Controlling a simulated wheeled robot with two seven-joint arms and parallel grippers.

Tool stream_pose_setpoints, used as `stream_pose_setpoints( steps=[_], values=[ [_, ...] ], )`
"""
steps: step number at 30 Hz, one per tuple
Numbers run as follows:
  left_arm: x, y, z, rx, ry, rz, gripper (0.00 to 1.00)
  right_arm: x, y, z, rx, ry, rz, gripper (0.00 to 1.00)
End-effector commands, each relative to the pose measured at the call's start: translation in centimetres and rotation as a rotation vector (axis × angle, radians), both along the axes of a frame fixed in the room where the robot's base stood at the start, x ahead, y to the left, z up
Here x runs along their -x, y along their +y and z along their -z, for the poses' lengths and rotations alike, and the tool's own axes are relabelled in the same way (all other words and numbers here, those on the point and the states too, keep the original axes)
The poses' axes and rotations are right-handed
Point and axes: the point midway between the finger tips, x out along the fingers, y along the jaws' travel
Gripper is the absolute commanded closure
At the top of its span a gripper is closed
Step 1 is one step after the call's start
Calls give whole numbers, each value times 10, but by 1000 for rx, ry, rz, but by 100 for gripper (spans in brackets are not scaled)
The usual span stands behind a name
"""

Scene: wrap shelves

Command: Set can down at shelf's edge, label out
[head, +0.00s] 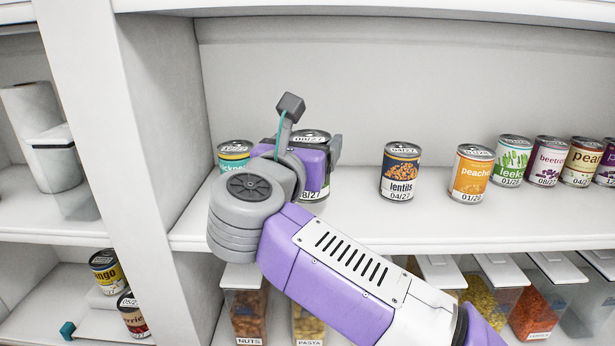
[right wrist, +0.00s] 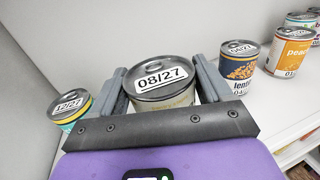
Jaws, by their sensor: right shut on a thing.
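My right gripper (head: 318,152) is shut on a can (head: 313,192) on the shelf's left part; the arm hides most of it in the head view. In the right wrist view the can (right wrist: 162,82) is upright between the two fingers, its lid marked 08/27. Part of a date ending 8/27 shows low on its front in the head view; the rest of the label is hidden. I cannot tell whether its base touches the shelf board (head: 420,230). A teal can (head: 233,152) stands close to its left. My left gripper is not in view.
A lentils can (head: 400,175) stands to the right with a gap, then a peaches can (head: 470,175) and several more cans. An upright divider (head: 120,130) bounds the shelf on the left. Clear bins, including nuts (head: 247,305), stand below.

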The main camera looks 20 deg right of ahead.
Motion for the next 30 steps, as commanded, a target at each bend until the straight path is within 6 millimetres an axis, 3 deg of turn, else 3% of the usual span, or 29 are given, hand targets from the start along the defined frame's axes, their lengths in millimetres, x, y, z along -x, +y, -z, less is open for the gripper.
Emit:
stream_pose_setpoints(
  steps=[12,26,27,30],
  values=[
    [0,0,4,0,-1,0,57,0,0,42,1,-2,-1,66],
    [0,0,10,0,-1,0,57,0,0,49,-1,-3,-1,66],
    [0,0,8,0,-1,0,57,0,0,49,1,-1,0,16],
    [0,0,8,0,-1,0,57,0,0,48,1,-1,-1,0]
  ],
)
